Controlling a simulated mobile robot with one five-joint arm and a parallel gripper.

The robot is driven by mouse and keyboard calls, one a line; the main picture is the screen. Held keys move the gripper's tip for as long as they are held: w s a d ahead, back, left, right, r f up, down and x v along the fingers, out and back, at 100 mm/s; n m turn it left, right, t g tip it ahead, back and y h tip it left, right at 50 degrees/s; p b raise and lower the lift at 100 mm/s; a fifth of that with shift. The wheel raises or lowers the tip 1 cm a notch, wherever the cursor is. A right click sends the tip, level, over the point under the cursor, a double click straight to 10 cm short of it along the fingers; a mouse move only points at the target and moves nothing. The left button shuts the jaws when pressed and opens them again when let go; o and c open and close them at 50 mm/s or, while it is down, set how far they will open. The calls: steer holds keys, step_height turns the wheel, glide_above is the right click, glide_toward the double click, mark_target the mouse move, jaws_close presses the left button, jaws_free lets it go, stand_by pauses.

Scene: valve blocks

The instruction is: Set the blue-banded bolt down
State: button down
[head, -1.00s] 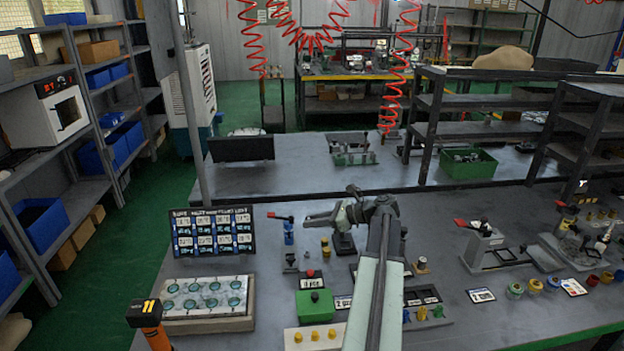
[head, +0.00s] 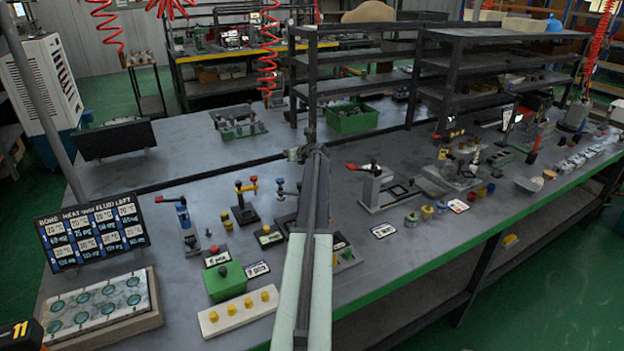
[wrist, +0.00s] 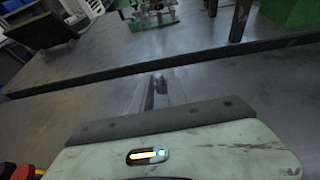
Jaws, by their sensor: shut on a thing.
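My gripper (wrist: 160,92) shows in the wrist view as two pale, blurred fingers. It is shut on a small dark thing between them, taken to be the blue-banded bolt (wrist: 158,87). No blue band can be made out on it. In the head view my arm reaches straight out over the bench, and its end lies around the middle of the picture. The arm hides the fingers and the held thing there. In the wrist view the fingers are above grey bench top, with no object touching them.
The grey bench (head: 410,255) carries several valve blocks, with a red-handled one (head: 372,185) right of my arm. A green box (head: 226,281) and cream block (head: 238,310) stand front left. A dark shelf rack (head: 365,75) and green bin (head: 352,118) stand beyond. Clear bench lies at front right.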

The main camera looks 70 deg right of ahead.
mark_target(299, 180)
steer(key=s+f+b, duration=0.1)
steer(key=f+b, duration=0.2)
steer(key=f, duration=0.1)
steer(key=s+d+f+b, duration=0.1)
steer(key=f+b, duration=0.3)
steer(key=s+f+b, duration=0.1)
steer(key=f+b, duration=0.2)
steer(key=b, duration=0.1)
steer(key=shift+d+f, duration=0.2)
steer(key=shift+f, duration=0.2)
steer(key=shift+r, duration=0.25)
steer(key=shift+f, duration=0.1)
steer(key=c, duration=1.7)
jaws_free()
steer(key=o, duration=0.4)
